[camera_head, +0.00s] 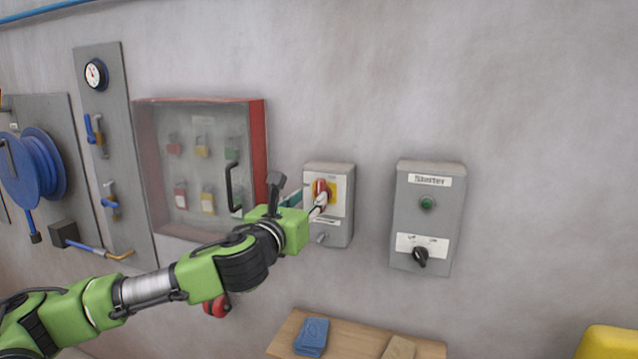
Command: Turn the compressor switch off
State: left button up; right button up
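A grey switch box (341,233) on the wall has a red rotary handle (321,187) on a yellow plate (332,190). Its small label is too blurred to read, so I cannot tell by text whether it is the compressor switch. My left gripper (318,205) is in front of this box, with its fingertips at the lower part of the red handle. Whether the fingers touch the handle or are shut on it is hidden by the angle. My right gripper is not in view.
A grey starter box (430,215) with a green lamp and black knob hangs to the right. A wooden shelf (350,340) is below.

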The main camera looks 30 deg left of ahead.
aim_at(319, 189)
pick_arm(q)
jog(key=p+x, duration=0.1)
jog(key=x, duration=0.3)
jog(key=shift+w+r, duration=0.1)
jog(key=shift+w, duration=0.25)
jog(key=shift+w+a+p, duration=0.15)
jog(key=shift+w+p, duration=0.2)
jog(key=shift+w, duration=0.45)
jog(key=shift+s, duration=0.1)
grip_shut()
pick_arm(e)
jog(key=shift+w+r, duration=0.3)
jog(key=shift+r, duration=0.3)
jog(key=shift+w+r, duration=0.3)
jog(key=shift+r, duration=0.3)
